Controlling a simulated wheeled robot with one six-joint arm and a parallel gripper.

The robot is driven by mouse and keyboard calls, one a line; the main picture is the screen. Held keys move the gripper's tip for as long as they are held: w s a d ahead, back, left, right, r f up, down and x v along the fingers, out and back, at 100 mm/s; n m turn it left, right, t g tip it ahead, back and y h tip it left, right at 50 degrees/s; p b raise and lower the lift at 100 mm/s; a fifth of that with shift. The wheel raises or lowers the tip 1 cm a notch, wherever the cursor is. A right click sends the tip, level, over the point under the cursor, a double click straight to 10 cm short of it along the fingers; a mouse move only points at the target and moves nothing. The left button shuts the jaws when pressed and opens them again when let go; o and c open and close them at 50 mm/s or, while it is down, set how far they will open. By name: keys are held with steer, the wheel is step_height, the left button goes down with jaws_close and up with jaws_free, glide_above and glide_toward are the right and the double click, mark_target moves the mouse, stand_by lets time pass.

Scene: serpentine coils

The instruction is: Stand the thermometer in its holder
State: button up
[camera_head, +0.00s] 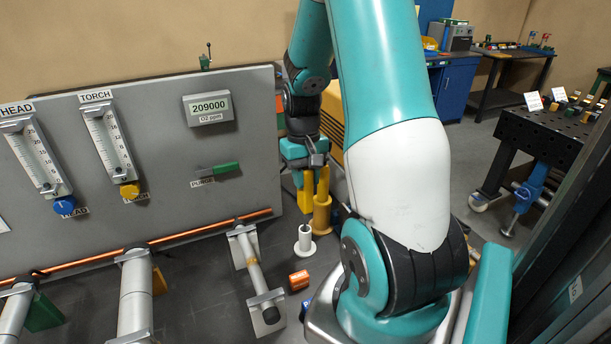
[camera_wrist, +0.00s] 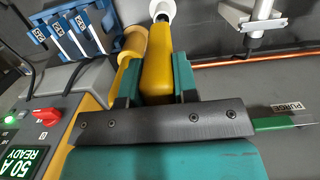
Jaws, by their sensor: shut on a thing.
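My gripper (camera_wrist: 157,82) is shut on a yellow thing, which I take for the thermometer (camera_wrist: 157,65). It lies between the green fingers in the wrist view. In the head view the yellow body (camera_head: 303,197) hangs below my gripper (camera_head: 307,164). A yellow round stand with a flanged foot (camera_head: 322,216) is close beside it on the right. A white tube with a flanged foot (camera_head: 305,240) stands just in front. I cannot tell which of the two is the holder. The lower end of the held thing is partly hidden.
A grey panel (camera_head: 235,150) with flow meters, a readout and a green purge lever (camera_head: 226,168) stands at the left. A copper pipe (camera_head: 200,231) runs along its foot. A clamp stand (camera_head: 252,270) and an orange roll (camera_head: 299,280) are on the bench. A power unit (camera_wrist: 60,115) is close at the wrist view's left.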

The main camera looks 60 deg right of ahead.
mark_target(306, 199)
steer(key=shift+f+b, duration=1.05)
steer(key=shift+f, duration=0.9)
steer(key=shift+f+b, duration=1.05)
steer(key=shift+f, duration=0.35)
steer(key=o, duration=1.1)
steer(key=shift+c, duration=0.2)
steer(key=r, duration=0.5)
steer(key=w+r+b, duration=0.1)
steer(key=r, duration=0.5)
steer(key=w+d+r, duration=0.1)
steer(key=r, duration=0.5)
steer(key=shift+r+b, duration=0.15)
steer(key=shift+b, duration=0.15)
